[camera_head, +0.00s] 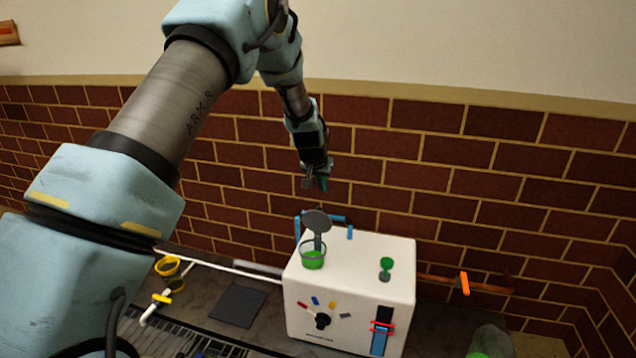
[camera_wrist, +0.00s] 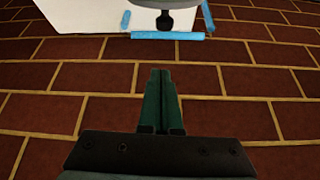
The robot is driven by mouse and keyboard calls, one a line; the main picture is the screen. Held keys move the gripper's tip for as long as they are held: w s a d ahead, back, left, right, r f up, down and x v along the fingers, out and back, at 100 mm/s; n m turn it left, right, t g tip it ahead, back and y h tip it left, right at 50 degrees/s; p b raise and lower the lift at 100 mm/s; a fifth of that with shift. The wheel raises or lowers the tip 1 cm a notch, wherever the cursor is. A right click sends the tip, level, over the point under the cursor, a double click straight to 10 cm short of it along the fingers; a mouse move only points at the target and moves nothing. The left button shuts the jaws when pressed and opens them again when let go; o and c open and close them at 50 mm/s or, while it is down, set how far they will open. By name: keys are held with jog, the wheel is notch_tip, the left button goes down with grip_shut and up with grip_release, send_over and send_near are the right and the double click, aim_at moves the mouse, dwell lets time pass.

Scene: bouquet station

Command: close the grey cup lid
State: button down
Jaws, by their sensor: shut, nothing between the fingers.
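The grey cup lid (camera_head: 317,221) is a round grey disc standing raised on its hinge above a clear cup (camera_head: 313,258) with green contents. The cup sits on top of a white box (camera_head: 345,270), toward its left side. My gripper (camera_head: 317,184) is shut and empty, in the air above and behind the lid, in front of the brick wall. In the wrist view my green fingers (camera_wrist: 160,85) are together, pointing toward the white box (camera_wrist: 85,15). A grey rounded edge with a dark stem (camera_wrist: 163,18) shows at the top there, apart from my fingers; it may be the lid.
A blue bar frame (camera_head: 335,217) stands at the back of the box top. A green knob (camera_head: 386,266) rises on the right of the top. The front has a black dial (camera_head: 322,320) and a red-and-blue slider (camera_head: 381,328). An orange-handled pipe valve (camera_head: 464,283) is at right.

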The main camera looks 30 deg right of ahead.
aim_at(321, 209)
jog(key=shift+s+a+f, duration=0.2)
jog(key=shift+f, duration=0.55)
jog(key=shift+s+a+f, duration=0.2)
jog(key=shift+a+f, duration=0.05)
jog(key=shift+f, duration=0.45)
jog(key=shift+s+a+f, duration=0.2)
jog(key=shift+f, duration=0.55)
jog(key=shift+s+f+b, duration=0.1)
jog(key=shift+b, duration=0.5)
